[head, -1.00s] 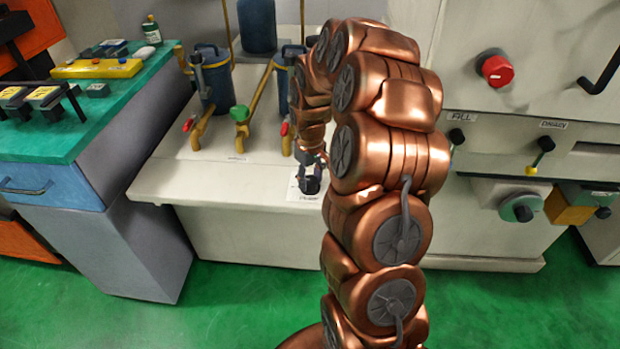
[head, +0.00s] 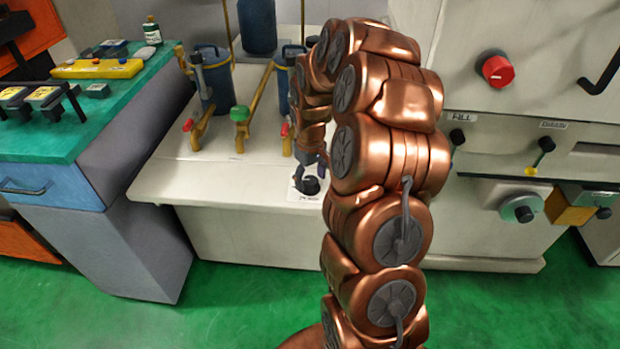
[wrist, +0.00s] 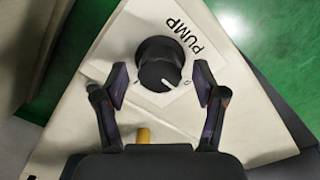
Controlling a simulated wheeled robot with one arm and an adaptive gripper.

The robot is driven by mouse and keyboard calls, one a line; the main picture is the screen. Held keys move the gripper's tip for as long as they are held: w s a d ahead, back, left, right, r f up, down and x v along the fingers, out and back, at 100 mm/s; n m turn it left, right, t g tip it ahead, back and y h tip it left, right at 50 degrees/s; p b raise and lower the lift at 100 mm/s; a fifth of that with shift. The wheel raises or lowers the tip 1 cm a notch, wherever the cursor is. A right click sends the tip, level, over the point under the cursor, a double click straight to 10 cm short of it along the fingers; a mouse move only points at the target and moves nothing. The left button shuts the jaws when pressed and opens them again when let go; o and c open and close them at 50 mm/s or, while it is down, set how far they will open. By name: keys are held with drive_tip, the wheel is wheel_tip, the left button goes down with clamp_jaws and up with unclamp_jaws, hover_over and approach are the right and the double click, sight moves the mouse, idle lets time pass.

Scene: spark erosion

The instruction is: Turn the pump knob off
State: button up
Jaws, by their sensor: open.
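The pump knob is a round black knob (wrist: 160,62) on a white plate lettered PUMP (wrist: 183,36) in the wrist view. Its white pointer line slants toward the lower right; a 0 mark is on the plate to its right. My gripper (wrist: 160,78) is open, one finger left and one right of the knob, with visible gaps on both sides. I cannot tell its height above the plate. In the head view the knob (head: 312,186) shows on the cream ledge beside my copper arm; the gripper there is small and partly hidden.
Red valve handles (head: 189,125), a green one (head: 239,113) and blue canisters (head: 213,75) stand behind the knob on the ledge (head: 210,183). A red knob (head: 497,70) and FILL panel (head: 461,117) are at the right. A green-topped bench (head: 100,125) stands left.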

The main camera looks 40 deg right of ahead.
sight(310, 180)
wheel_tip(310, 180, up, 12)
idle(0.5)
drive_tip(key=shift+f, duration=0.1)
idle(0.5)
drive_tip(key=s+a+r+g, duration=0.1)
drive_tip(key=s+a+r, duration=0.2)
drive_tip(key=s+a, duration=1)
drive_tip(key=s+a+f+m+g, duration=0.1)
drive_tip(key=s+a, duration=0.3)
drive_tip(key=s, duration=0.5)
drive_tip(key=s+a+f, duration=0.1)
drive_tip(key=s+a, duration=0.3)
drive_tip(key=s, duration=0.5)
wheel_tip(310, 180, up, 13)
drive_tip(key=p, duration=1.2)
drive_tip(key=shift+w+f, duration=0.2)
drive_tip(key=shift+w, duration=0.1)
